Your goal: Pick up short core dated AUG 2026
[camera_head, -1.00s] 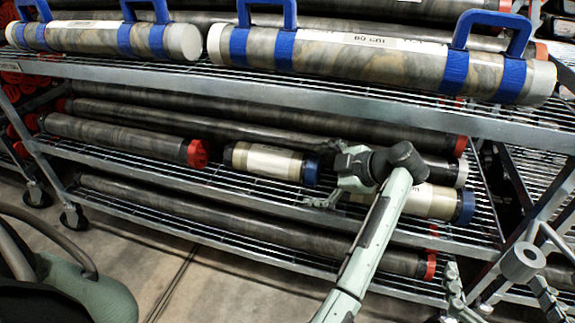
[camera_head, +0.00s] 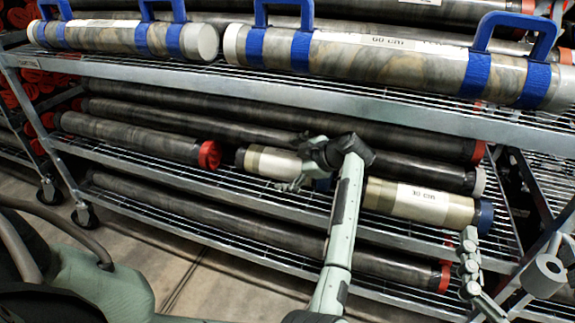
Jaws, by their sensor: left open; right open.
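Two short cores with pale liners lie on the middle wire shelf. The left short core (camera_head: 268,163) has a dark band at its left end; its right end is mostly hidden behind my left gripper. The right short core (camera_head: 418,200) has a blue end cap and a white label that seems to read 30 cm. No date is legible on either. My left gripper (camera_head: 292,181) is open at the right part of the left short core; I cannot tell whether it touches. My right gripper (camera_head: 472,262) is open and empty, low at the right, in front of the rack.
Long dark cores (camera_head: 270,120) lie behind on the same shelf, with a red-capped core (camera_head: 135,138) at the left. The top shelf (camera_head: 300,83) carries large cores with blue handles (camera_head: 395,58). Another long core (camera_head: 230,228) lies on the lower shelf. Bare floor (camera_head: 205,285) shows in front.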

